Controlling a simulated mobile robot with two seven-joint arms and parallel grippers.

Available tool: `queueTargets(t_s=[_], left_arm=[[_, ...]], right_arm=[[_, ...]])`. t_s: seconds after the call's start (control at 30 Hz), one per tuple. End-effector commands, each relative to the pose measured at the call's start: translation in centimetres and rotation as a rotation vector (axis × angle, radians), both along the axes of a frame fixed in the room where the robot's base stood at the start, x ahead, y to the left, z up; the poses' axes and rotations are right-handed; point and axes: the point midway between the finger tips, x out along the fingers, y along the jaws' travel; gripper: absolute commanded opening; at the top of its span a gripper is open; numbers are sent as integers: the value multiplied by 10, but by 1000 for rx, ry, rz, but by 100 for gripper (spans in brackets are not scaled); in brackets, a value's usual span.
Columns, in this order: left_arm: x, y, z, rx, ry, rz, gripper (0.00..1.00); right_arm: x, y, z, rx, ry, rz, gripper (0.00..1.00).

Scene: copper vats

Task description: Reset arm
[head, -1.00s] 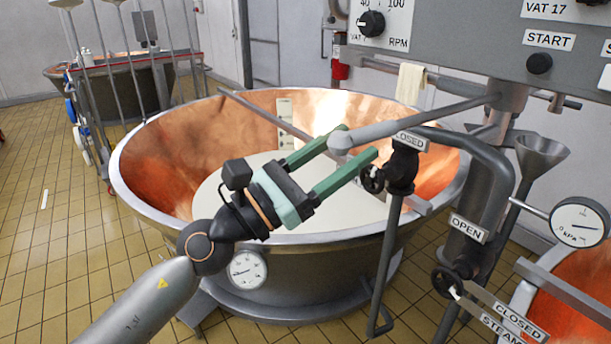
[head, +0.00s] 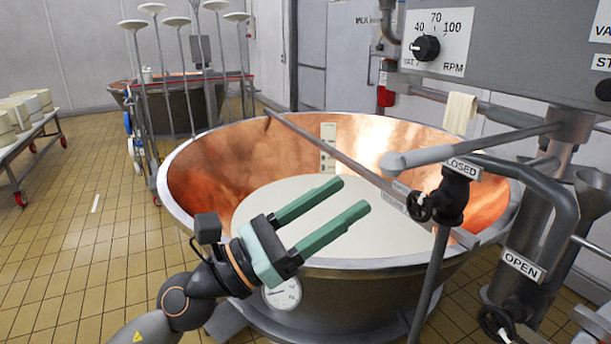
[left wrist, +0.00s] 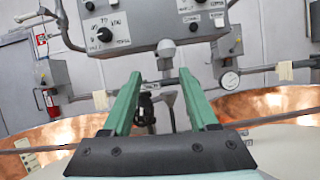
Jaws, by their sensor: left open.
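My left gripper (head: 346,202) has two green fingers spread apart with nothing between them. It is in front of and over the near part of a large copper vat (head: 215,170) that holds a pale liquid (head: 290,200). In the left wrist view my left gripper (left wrist: 160,85) also shows open and empty, pointing toward the grey control panel (left wrist: 130,25). The right gripper is in neither view.
A black valve handle (head: 419,206) and grey pipes stand close to the right of the gripper. The control panel (head: 510,45) hangs at upper right. A trolley with pale round blocks (head: 25,110) is at far left.

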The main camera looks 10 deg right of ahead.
Motion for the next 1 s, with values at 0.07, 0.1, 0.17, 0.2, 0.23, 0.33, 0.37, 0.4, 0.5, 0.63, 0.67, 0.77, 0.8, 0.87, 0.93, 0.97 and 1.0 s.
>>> queueTargets(t_s=[0.07, 0.1, 0.17, 0.2, 0.23, 0.33, 0.37, 0.4, 0.5, 0.63, 0.67, 0.77, 0.8, 0.87, 0.93, 0.97, 1.0], left_arm=[[9, 10, -7, -79, 154, -12, 60], [15, 17, -13, -130, 250, -20, 60], [25, 29, -24, -220, 408, -30, 60], [31, 38, -33, -284, 518, -36, 60], [36, 44, -41, -333, 597, -39, 60], [51, 68, -71, -498, 858, -44, 60], [54, 76, -81, -549, 933, -45, 60], [58, 86, -96, -619, 1034, -44, 60], [63, 111, -138, -802, 1275, -34, 60], [57, 145, -200, -1061, 1568, -5, 60], [54, 152, -215, -1123, 1632, 3, 60], [35, 178, -267, -1344, 1828, 43, 60], [25, 187, -288, -1437, 1899, 62, 60], [6, 201, -318, -1583, 1999, 95, 60], [-21, 217, -352, -1763, 2100, 140, 60], [-33, 224, -366, -1841, 2136, 159, 60], [-50, 231, -383, -1942, 2178, 189, 60]], right_arm=[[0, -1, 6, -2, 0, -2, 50], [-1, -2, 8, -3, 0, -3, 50], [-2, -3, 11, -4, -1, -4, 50], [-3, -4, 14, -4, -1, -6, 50], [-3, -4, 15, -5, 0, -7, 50], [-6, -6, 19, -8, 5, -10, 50], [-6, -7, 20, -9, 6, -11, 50], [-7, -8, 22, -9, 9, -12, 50], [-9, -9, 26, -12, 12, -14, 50], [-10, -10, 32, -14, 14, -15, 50], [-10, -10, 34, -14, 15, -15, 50], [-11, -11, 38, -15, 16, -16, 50], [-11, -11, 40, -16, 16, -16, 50], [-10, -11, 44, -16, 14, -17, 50], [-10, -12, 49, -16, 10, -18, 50], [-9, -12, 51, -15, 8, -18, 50], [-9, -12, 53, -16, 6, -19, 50]])
